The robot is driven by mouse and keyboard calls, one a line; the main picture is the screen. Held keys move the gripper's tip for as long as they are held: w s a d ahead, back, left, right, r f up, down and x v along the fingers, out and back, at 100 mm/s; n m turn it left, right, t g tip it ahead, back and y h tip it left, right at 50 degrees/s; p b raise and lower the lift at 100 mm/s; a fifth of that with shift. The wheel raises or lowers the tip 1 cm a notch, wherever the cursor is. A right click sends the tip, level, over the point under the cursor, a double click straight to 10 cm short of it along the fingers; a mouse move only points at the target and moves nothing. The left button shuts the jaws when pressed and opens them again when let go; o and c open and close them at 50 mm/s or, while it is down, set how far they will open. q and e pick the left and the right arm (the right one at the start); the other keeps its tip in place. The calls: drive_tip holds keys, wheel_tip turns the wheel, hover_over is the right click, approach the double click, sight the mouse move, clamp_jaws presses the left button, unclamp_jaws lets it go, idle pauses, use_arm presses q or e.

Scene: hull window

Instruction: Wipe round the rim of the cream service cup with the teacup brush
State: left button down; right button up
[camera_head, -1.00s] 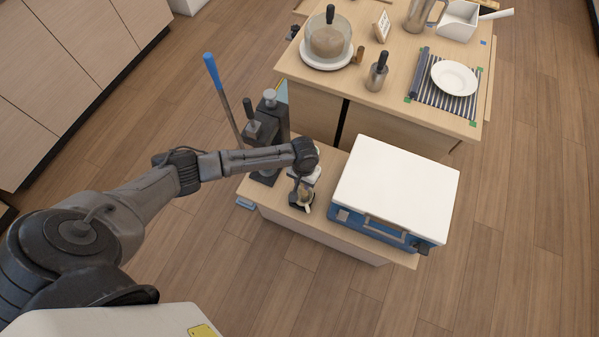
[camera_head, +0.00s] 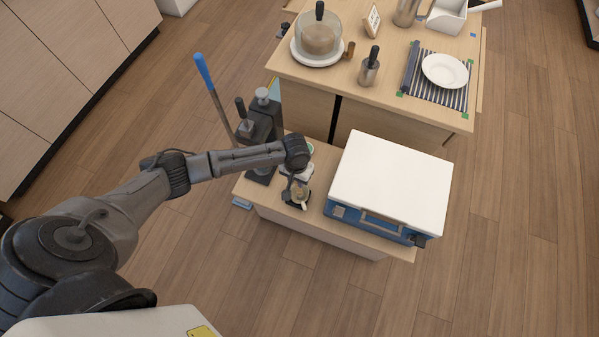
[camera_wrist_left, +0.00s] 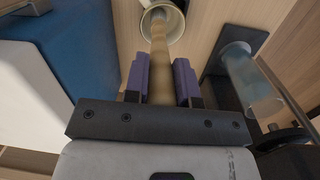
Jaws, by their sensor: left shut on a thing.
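My left gripper (camera_wrist_left: 160,72) has purple fingers in the left wrist view and is shut on the wooden handle of the teacup brush (camera_wrist_left: 159,40). The brush's far end reaches into the mouth of the cream service cup (camera_wrist_left: 177,24) at the top of that view. I cannot tell whether the bristles touch the rim. In the head view, the left gripper (camera_head: 297,182) points down over the low cabinet, and the forearm partly hides the brush and cup there. My right gripper is in neither view.
A blue case with a white lid (camera_head: 391,182) stands right of the gripper on the low cabinet (camera_head: 320,235). A dark press-like device (camera_head: 262,130) and a blue-tipped stick (camera_head: 208,80) stand to its left. Behind, a table holds a plate (camera_head: 444,70) and a glass dome (camera_head: 318,38).

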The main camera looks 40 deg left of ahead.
use_arm(q)
drive_tip(key=shift+f, duration=0.55)
drive_tip(key=shift+d+f, duration=0.1)
drive_tip(key=shift+f, duration=0.1)
idle(0.5)
drive_tip(key=shift+w, duration=0.1)
